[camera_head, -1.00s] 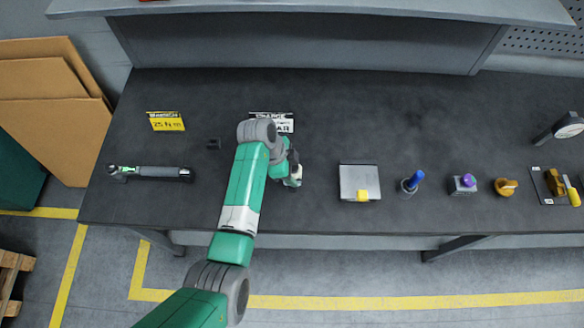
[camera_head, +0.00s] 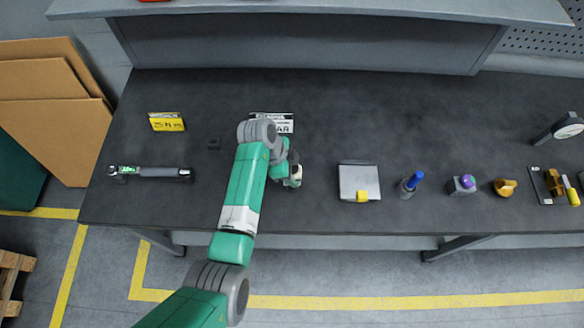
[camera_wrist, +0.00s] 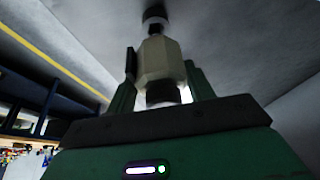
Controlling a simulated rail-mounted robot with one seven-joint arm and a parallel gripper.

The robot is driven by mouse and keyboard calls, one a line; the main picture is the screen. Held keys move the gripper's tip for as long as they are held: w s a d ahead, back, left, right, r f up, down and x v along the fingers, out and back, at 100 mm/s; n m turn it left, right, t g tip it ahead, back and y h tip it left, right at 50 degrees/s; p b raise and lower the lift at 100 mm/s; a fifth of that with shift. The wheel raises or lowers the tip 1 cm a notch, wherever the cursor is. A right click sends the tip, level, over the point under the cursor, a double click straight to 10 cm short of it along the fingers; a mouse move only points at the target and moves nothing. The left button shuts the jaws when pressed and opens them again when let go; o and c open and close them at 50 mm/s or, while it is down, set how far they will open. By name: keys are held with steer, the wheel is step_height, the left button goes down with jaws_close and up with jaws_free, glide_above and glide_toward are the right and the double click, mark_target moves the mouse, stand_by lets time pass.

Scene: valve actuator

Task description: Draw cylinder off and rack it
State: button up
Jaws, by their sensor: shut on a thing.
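In the wrist view my gripper (camera_wrist: 160,80) is shut on a cream, faceted cylinder (camera_wrist: 158,60), one finger on each side. A dark neck and a round dark end show beyond its far side, and a dark collar sits at its near end. In the head view my gripper (camera_head: 290,180) is over the left-middle of the bench, and a small pale part of the cylinder (camera_head: 295,176) shows at its right. The arm hides most of it, so I cannot tell whether it touches anything below. No rack can be made out with certainty.
A white sign (camera_head: 283,124) stands behind my arm. A grey plate (camera_head: 359,178), a blue-topped tool (camera_head: 413,181) and an orange knob (camera_head: 505,187) are to the right.

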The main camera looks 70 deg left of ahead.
steer(key=shift+f+b, duration=1.3)
steer(key=shift+f, duration=0.35)
stand_by(0.4)
steer(key=o, duration=1.3)
steer(key=shift+c, duration=0.2)
steer(key=v, duration=0.8)
steer(key=shift+w, duration=0.1)
